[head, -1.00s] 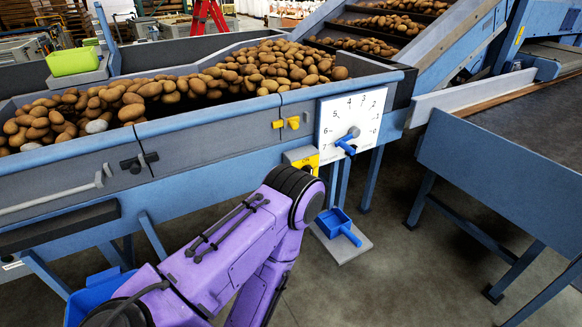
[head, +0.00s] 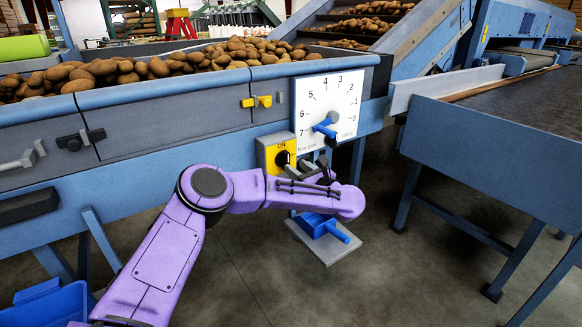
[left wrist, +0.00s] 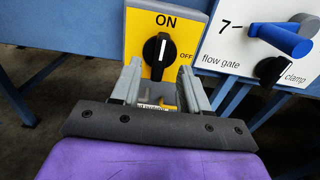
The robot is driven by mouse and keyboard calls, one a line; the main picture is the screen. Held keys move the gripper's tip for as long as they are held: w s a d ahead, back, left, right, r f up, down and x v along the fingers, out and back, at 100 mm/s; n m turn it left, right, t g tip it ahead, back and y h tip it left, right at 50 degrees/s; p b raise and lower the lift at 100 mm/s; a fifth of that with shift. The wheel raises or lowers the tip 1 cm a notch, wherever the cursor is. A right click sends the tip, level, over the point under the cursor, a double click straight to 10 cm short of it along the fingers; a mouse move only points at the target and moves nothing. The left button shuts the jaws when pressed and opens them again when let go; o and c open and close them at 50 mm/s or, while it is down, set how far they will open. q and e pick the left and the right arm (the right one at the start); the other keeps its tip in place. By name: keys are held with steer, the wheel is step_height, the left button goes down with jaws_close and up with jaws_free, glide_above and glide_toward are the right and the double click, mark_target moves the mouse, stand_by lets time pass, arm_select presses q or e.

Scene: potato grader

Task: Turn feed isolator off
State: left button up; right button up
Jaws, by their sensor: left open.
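The feed isolator is a yellow plate (head: 268,150) marked ON, with a black rotary knob (head: 283,158), on the front of the blue machine. In the left wrist view the plate (left wrist: 140,28) shows ON at the top and OFF at the right. The knob (left wrist: 159,57) has its white mark pointing up at ON. My left gripper (head: 313,168) is just in front of the plate. In the left wrist view its fingers (left wrist: 162,88) are open, with the knob just beyond and between the tips. No contact can be made out. My right gripper is not in view.
Right of the isolator is a white dial panel (head: 345,92) with a blue flow gate lever (left wrist: 280,38) and a black clamp knob (left wrist: 271,70). A blue scoop (head: 320,226) lies on a grey plate below. A blue bin (head: 50,308) stands at lower left.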

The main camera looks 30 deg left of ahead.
mark_target(289, 161)
arm_select(q)
steer(key=x, duration=0.4)
steer(key=shift+w+a, duration=0.1)
steer(key=shift+a, duration=0.1)
jaws_close()
steer(key=shift+m, duration=0.5)
steer(key=m, duration=0.3)
steer(key=shift+w+d+p, duration=0.1)
steer(key=shift+p, duration=0.2)
steer(key=shift+w+d+f+m+p, duration=0.15)
steer(key=shift+m+p, duration=0.55)
steer(key=shift+m, duration=1.6)
steer(key=shift+a+f+m+p, duration=0.1)
steer(key=shift+m+p, duration=0.55)
steer(key=shift+m, duration=1.65)
steer(key=shift+w+d+f+m+p, duration=0.15)
steer(key=shift+m+p, duration=0.55)
steer(key=shift+m, duration=1.6)
steer(key=shift+s+a+m, duration=0.1)
steer(key=shift+m, duration=0.2)
